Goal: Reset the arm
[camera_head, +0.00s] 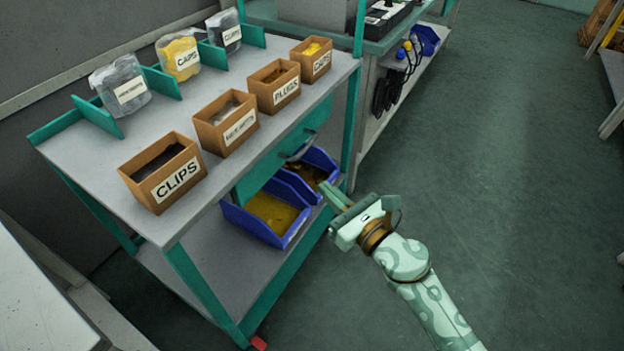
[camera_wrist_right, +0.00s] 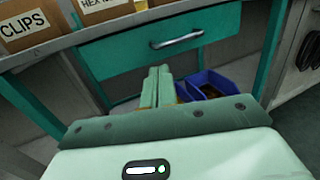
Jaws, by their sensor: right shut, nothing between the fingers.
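My right gripper (camera_head: 332,194) is in the head view, right of the bench's front edge and near the blue bins on the lower shelf. Its fingers are shut with nothing between them. In the right wrist view the closed fingers (camera_wrist_right: 157,88) point at the space below the teal drawer (camera_wrist_right: 150,42) and its metal handle (camera_wrist_right: 177,39). The fingers appear apart from the drawer, which looks closed. My left gripper is not in view.
The workbench (camera_head: 165,225) carries several labelled cardboard boxes, including the clips box (camera_head: 165,178), and bags between teal dividers. Blue bins (camera_head: 262,222) sit on its lower shelf. Another bench (camera_head: 385,45) stands behind. Open floor (camera_head: 500,190) lies to the right.

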